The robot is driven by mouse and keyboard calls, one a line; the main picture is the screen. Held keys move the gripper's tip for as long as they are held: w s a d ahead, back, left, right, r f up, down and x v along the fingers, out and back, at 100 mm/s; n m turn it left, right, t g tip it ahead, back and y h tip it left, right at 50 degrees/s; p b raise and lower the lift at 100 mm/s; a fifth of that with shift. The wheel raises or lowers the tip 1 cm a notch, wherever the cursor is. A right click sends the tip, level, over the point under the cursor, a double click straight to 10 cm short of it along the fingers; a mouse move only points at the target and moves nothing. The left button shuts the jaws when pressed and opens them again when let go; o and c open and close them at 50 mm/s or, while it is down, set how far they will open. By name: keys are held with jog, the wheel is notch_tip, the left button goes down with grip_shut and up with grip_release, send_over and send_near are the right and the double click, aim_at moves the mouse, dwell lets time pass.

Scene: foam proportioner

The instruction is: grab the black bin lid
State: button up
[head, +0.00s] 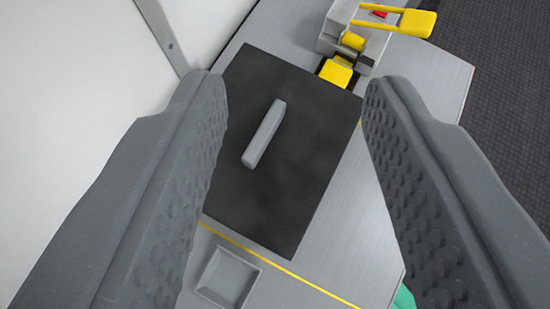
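The black bin lid (265,192) is a flat dark rectangle on the grey metal surface, seen from above in the middle of the head view. A grey bar handle (264,133) stands on it, running slantwise. My gripper (290,90) is open, with one textured grey finger on each side of the view. The handle shows in the gap between the fingers, nearer the left one, and nothing is held. The left finger covers part of the lid's left edge. How far the fingers are above the lid is hard to tell.
A grey device with yellow levers (404,20) and a yellow block (336,72) stands beyond the lid's top right corner. A white wall panel (80,80) is at left. A small square recess (228,277) and a yellow line lie below. Dark floor (510,90) is at right.

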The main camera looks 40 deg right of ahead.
jog(key=w+a+f+m+g+h+b, duration=0.1)
jog(key=a+f+m+h, duration=0.1)
jog(key=f, duration=0.3)
jog(key=w+a+f+m+g+h, duration=0.1)
jog(key=a+f, duration=0.2)
jog(key=f, duration=0.2)
jog(key=m+g+h, duration=0.1)
jog(key=m+h, duration=0.1)
send_near(249, 154)
jog(key=x, duration=0.2)
jog(key=b+x, duration=0.1)
jog(key=x, duration=0.3)
jog(key=shift+s+d+r+b, duration=0.1)
jog(key=shift+d+r+b, duration=0.25)
jog(key=shift+d, duration=0.1)
jog(key=shift+a+f+b+x, duration=0.1)
jog(key=shift+f+b+x, duration=0.05)
jog(key=shift+x, duration=0.7)
jog(key=shift+a+f+b+x, duration=0.1)
jog(key=shift+f+b+x, duration=0.05)
jog(key=shift+x, duration=0.65)
jog(key=shift+a+f+b+x, duration=0.1)
jog(key=shift+f+b+x, duration=0.05)
jog(key=shift+x, duration=0.7)
grip_shut()
